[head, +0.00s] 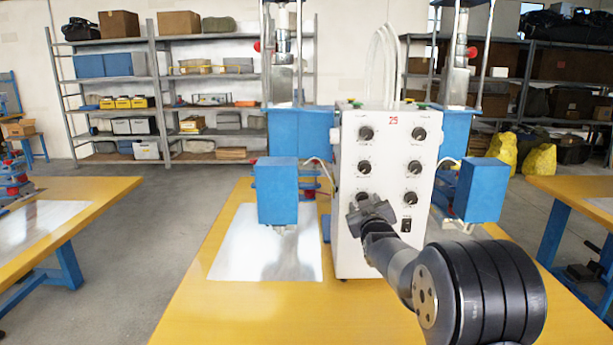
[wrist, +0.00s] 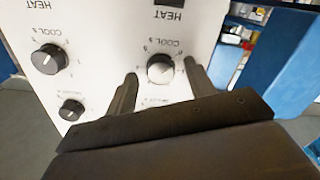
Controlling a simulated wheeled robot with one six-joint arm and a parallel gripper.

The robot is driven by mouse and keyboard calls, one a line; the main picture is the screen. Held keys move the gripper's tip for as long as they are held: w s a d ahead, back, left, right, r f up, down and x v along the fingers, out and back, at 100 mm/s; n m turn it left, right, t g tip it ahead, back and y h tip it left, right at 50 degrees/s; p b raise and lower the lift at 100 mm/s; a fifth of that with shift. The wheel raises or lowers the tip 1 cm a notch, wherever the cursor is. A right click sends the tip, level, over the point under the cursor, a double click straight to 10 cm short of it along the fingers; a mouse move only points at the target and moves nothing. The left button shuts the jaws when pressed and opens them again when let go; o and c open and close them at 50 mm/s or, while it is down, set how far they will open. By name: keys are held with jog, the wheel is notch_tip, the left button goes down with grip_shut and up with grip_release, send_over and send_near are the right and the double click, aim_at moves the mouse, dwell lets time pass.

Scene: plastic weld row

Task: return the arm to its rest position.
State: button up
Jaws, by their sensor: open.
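My gripper (head: 372,205) is at the end of my arm, which reaches in from the lower right of the head view. It is in front of the white control box (head: 350,240), near its lower knobs. In the wrist view my gripper (wrist: 160,85) has its two fingers apart, one on each side of a light-faced knob (wrist: 161,69). Nothing else shows between the fingers. I cannot tell whether the fingers touch that knob. Dark knobs (wrist: 49,59) sit beside it on the panel.
The box stands on a yellow table (head: 190,325) with a shiny metal plate (head: 240,255). Blue welding units (head: 277,190) flank the box on both sides. Other yellow tables stand left (head: 100,190) and right (head: 570,190). Shelves (head: 110,100) line the back wall. Floor is clear at left.

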jog(key=s+m+p, duration=0.8)
jog(key=p, duration=0.1)
jog(key=shift+m, duration=0.3)
dwell(0.8)
jog(key=shift+a+f, duration=0.1)
